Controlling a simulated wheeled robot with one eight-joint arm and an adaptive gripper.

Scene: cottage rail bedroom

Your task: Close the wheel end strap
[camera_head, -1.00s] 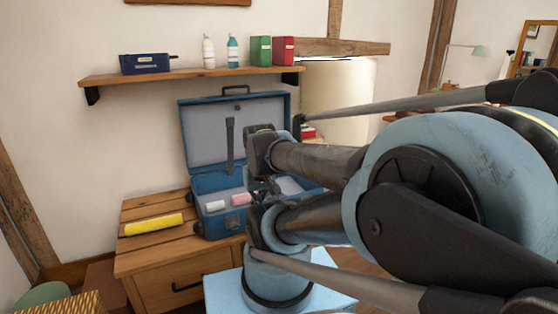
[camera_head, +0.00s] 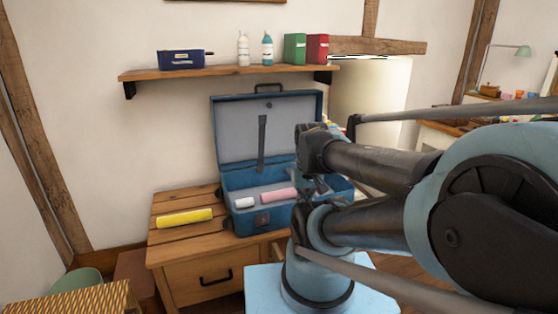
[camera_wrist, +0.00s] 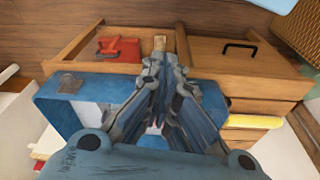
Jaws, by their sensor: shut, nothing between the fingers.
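The blue case (camera_head: 238,181) stands open on the wooden cabinet, its lid (camera_head: 222,130) leaning back. A dark strap (camera_head: 262,145) stands upright before the grey lid lining, unfastened. I cannot tell from the pictures which end is the wheel end. My gripper (camera_head: 322,186) is at the right part of the case, partly hidden by my arm. In the wrist view my gripper (camera_wrist: 165,62) is shut and empty, with part of the blue case (camera_wrist: 95,88) beside and below it. No strap can be made out in its fingers.
A white roll (camera_head: 244,203) and a pink roll (camera_head: 279,195) lie in the case. A yellow roll (camera_head: 184,218) lies on the cabinet top (camera_head: 172,235). A wall shelf (camera_head: 225,72) hangs above. The wrist view shows a red object (camera_wrist: 118,47) in an open drawer.

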